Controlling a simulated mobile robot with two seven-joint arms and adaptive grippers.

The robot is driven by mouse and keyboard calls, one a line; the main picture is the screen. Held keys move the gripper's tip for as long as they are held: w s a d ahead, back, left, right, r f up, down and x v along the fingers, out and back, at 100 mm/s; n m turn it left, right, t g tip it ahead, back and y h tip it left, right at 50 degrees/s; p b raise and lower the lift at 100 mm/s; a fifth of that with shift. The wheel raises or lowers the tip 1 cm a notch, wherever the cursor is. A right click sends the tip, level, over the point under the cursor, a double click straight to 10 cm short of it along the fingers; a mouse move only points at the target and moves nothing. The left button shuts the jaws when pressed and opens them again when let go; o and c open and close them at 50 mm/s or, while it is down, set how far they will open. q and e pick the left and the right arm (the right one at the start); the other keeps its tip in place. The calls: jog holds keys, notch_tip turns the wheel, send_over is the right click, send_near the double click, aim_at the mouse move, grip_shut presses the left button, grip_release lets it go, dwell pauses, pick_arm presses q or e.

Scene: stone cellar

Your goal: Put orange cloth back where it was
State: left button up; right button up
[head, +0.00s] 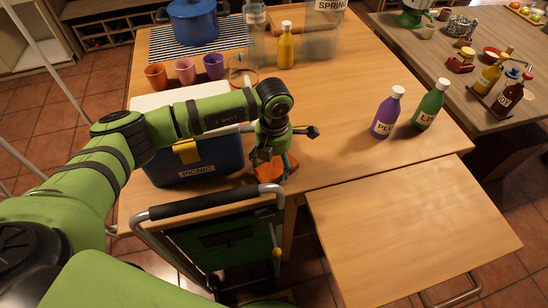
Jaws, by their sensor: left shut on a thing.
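The orange cloth (270,172) is bunched near the front edge of the wooden table, just right of the blue cooler box marked PICNIC. My left gripper (274,160) points down at the cloth and is shut on it. The gripper's fingers and wrist hide part of the cloth. I cannot tell whether the cloth still touches the tabletop. My right gripper is not in the picture.
The blue cooler (195,163) stands under my left forearm. Purple (387,112) and green (431,106) bottles stand on the right. Cups, a yellow bottle (286,46) and a blue pot (193,22) are behind. A lower wooden leaf (415,235) is bare.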

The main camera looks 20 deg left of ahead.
pick_arm(q)
jog(key=shift+f, duration=0.15)
jog(key=shift+f, duration=0.1)
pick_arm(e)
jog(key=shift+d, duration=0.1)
pick_arm(q)
jog(key=shift+f+b, duration=0.15)
jog(key=shift+b, duration=0.15)
jog(key=o, duration=0.9)
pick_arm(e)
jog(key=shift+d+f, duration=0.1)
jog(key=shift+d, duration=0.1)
